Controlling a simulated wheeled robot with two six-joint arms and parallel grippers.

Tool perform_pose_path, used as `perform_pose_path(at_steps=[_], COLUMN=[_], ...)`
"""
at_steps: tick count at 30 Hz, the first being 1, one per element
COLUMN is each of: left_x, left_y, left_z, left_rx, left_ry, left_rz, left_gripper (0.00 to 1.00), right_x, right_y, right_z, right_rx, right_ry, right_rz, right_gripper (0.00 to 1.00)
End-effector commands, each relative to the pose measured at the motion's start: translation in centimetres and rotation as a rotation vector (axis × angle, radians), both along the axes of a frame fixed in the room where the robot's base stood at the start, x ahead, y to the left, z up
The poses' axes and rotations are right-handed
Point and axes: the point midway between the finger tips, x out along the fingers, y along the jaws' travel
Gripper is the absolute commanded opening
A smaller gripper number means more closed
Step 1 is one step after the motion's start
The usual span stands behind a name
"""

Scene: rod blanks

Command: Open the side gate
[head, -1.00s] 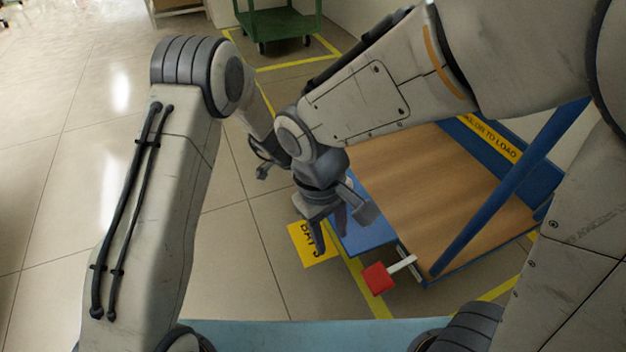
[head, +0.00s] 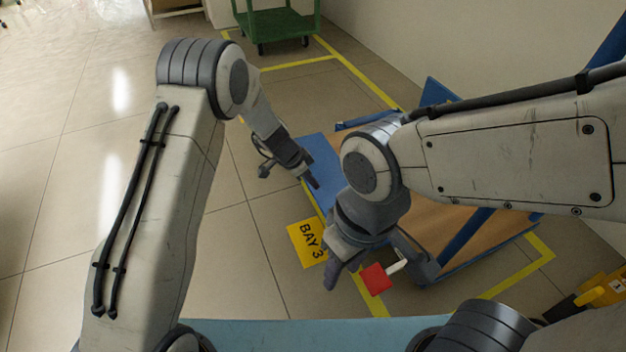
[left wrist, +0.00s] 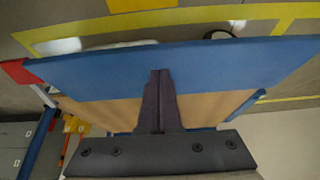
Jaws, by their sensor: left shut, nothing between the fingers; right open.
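The side gate is a blue panel (head: 318,152) along the left side of a cart with a wooden deck (head: 440,222). It fills the middle of the left wrist view (left wrist: 100,72). I cannot tell its exact tilt. A red block (head: 375,279) on a white lever (head: 398,265) is at the cart's near corner. My left gripper (head: 314,184) is shut and empty, with its fingertips over the panel; whether they touch it is unclear. My right gripper (head: 372,268) is open, its fingers either side of the red block in the picture; contact is unclear.
A yellow BAY 3 floor label (head: 307,243) and yellow lines mark the bay. A blue rail (head: 470,232) crosses the deck. A green trolley (head: 278,24) stands at the back. A yellow-and-black object (head: 597,292) lies at right. Floor on the left is clear.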

Motion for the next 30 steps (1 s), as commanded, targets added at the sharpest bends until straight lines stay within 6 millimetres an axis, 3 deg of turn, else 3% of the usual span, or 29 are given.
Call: perform_pose_path(at_steps=[5,15,24,28,30], left_x=[-0.1,-1.2,-1.8,-1.9,-2.5], left_y=[0.5,3.2,4.3,4.2,3.6], left_z=[1.5,7.5,9.4,9.7,10.9], left_rx=[0.0,0.0,0.0,-0.001,-0.003], left_ry=[-0.002,-0.002,0.001,0.002,0.012], left_rz=[0.001,0.001,0.0,0.0,0.002], left_gripper=[0.0,0.0,0.0,0.0,0.0], right_x=[0.0,0.0,0.0,0.0,0.0], right_y=[0.0,0.0,0.0,0.0,0.0], right_z=[0.9,4.0,4.8,4.9,5.4], right_rx=[0.0,0.0,0.0,0.0,0.0], right_ry=[0.0,0.0,0.0,0.0,0.0], right_rz=[0.0,0.0,0.0,0.0,0.0], right_gripper=[0.45,0.45,0.45,0.45,0.45])
